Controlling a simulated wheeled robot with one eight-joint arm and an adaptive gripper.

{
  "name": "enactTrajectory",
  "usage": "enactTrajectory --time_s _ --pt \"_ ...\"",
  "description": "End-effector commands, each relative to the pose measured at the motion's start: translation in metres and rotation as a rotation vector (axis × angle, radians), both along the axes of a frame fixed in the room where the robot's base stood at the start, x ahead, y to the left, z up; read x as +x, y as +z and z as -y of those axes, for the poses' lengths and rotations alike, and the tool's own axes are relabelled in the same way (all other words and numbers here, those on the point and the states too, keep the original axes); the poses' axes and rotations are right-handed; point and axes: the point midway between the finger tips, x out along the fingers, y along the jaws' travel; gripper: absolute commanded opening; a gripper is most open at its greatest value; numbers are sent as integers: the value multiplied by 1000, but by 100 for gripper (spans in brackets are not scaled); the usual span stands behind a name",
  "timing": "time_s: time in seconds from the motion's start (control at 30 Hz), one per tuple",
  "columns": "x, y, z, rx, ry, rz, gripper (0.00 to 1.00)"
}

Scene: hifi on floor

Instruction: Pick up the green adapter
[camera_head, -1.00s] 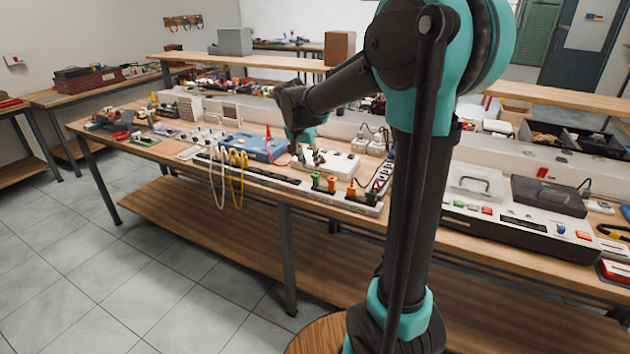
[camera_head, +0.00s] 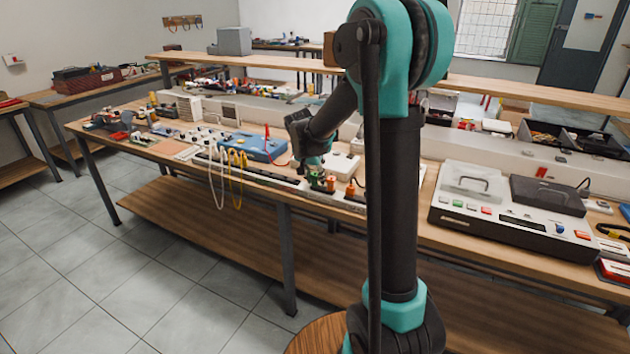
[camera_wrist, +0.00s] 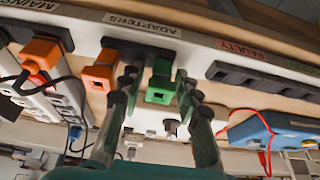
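The green adapter (camera_wrist: 160,82) is plugged into the strip labelled ADAPTERS in the wrist view. In the head view, the green adapter (camera_head: 316,179) is near the front edge of the bench, just below my gripper. My gripper (camera_wrist: 158,98) is open, with one finger left of the green adapter and the other at its right, overlapping the green there. I cannot tell whether the fingers touch it. Nothing shows held between them. In the head view my gripper (camera_head: 312,164) is small and its fingertips are hard to make out.
An orange adapter (camera_wrist: 100,72) sits close beside the left finger; another orange adapter (camera_wrist: 42,52) is farther left. The FAULTY strip (camera_wrist: 265,80) to the right has empty sockets. A blue case (camera_head: 252,146) with a red cable and hanging yellow cables (camera_head: 236,180) are nearby.

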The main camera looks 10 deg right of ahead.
Motion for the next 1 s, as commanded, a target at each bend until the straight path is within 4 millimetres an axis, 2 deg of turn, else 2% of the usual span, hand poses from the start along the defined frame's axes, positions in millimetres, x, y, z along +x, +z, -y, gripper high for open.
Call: enactTrajectory --time_s 0.1,0.3,0.37,0.77,0.87,1.0 --pt "0 0 0 0 0 0 30" --pt "0 0 0 0 0 0 5" --pt "0 0 0 0 0 0 0" --pt "0 6 0 0 0 0 0" --pt "0 14 0 0 0 0 0" --pt "-1 36 0 0 0 0 0"
